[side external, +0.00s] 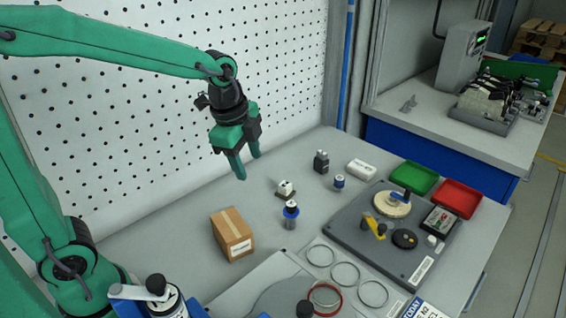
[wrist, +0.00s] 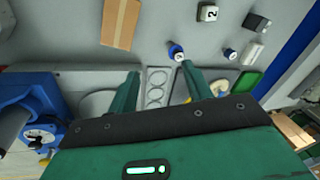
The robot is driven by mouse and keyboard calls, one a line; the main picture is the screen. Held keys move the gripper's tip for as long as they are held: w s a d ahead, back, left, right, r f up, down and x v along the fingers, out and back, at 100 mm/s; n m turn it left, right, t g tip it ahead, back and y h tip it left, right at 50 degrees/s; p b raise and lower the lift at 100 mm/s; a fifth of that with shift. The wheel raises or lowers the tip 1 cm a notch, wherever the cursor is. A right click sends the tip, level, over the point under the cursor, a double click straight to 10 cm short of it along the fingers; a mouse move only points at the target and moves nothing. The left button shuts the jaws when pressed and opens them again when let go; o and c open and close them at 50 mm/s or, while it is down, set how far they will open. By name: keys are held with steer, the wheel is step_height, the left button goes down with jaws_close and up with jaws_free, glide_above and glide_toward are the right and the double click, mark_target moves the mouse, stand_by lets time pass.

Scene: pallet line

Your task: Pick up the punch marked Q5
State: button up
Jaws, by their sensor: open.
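No marking Q5 is legible in either view, so I cannot tell for certain which piece is the punch. A small upright piece with a blue collar and dark top (side external: 291,222) stands on the grey table; in the wrist view it shows (wrist: 175,48) just beyond the right fingertip. A shorter blue-and-white cylinder (side external: 339,184) stands farther right, also in the wrist view (wrist: 230,54).
A cardboard box (side external: 232,236) stands left of the blue-collared piece. A dark block (side external: 321,162) and a white box (side external: 361,170) stand behind. A grey fixture plate (side external: 345,232), green tray (side external: 414,177) and red tray (side external: 458,198) are at right. A pegboard (side external: 150,130) stands behind.

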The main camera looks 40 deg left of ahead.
steer(key=w+d+f+m+g, duration=0.1)
steer(key=w+d+f+m, duration=0.1)
steer(key=w+f+m, duration=0.3)
steer(key=m+g, duration=0.2)
steer(key=m, duration=0.5)
glide_above(291, 215)
steer(key=w, duration=0.1)
steer(key=f, duration=0.7)
steer(key=shift+a, duration=0.35)
steer(key=shift+f+n, duration=0.3)
steer(key=shift+f, duration=1.05)
steer(key=shift+a+f, duration=0.15)
steer(key=shift+f, duration=2.45)
steer(key=c, duration=0.9)
